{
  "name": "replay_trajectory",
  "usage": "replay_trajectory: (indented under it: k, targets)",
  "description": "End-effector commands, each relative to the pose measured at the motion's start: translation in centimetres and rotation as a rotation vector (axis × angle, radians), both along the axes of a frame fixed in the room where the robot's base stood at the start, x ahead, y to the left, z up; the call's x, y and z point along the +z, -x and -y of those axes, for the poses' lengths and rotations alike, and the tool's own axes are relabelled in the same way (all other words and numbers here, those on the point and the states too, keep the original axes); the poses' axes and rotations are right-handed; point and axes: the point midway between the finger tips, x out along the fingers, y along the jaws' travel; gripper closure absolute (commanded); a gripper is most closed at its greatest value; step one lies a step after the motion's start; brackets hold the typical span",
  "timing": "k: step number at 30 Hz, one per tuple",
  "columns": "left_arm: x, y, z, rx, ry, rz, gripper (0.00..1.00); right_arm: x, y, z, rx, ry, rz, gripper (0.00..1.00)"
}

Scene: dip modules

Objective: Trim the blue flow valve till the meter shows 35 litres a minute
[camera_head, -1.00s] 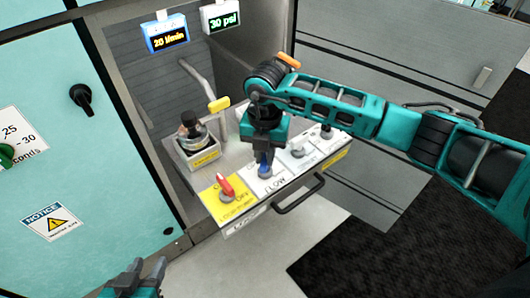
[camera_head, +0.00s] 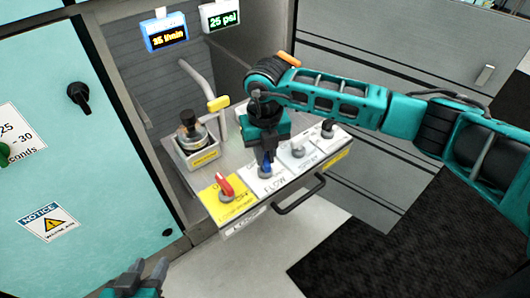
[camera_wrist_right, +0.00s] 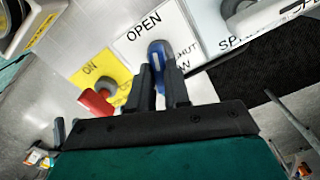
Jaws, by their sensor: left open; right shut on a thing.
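The blue flow valve (camera_head: 265,171) stands on the white FLOW plate of the drawer panel, and its blue handle also shows in the right wrist view (camera_wrist_right: 156,58). My right gripper (camera_head: 266,153) comes down from above and is shut on this handle, with a finger on each side. The handle lies between the OPEN and SHUT marks. The blue-framed meter (camera_head: 165,32) on the back wall appears to read 35 l/min in small orange digits. My left gripper (camera_head: 148,272) is open and empty at the bottom edge, away from the panel.
A red lever (camera_head: 225,184) sits on the yellow plate just left of the flow valve. A grey knob (camera_head: 298,150) and a dark-topped knob (camera_head: 327,130) are to the right. A green display (camera_head: 220,15) reads 25 psi. A black drawer handle (camera_head: 299,196) sticks out in front.

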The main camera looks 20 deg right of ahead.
Motion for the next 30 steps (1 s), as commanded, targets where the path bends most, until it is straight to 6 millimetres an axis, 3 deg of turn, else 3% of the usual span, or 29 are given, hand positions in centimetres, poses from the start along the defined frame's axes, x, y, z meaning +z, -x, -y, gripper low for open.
replay_trajectory:
  k: [11,12,20,30]
  targets:
    - [0.39,-0.40,0.03,-0.001,0.001,0.010,0.57,0.12,-0.05,0.00,0.007,-0.001,0.002,1.00]
    - [0.39,-0.41,0.02,-0.001,0.001,0.010,0.57,0.12,-0.06,0.00,0.006,-0.001,0.002,0.82]
    - [0.35,-0.37,-0.02,-0.001,0.000,0.010,0.57,0.07,-0.03,0.01,0.006,0.000,0.001,0.57]
    - [0.08,0.05,-0.06,-0.001,-0.002,-0.001,0.57,0.79,-0.07,-0.01,0.005,-0.001,0.002,0.57]
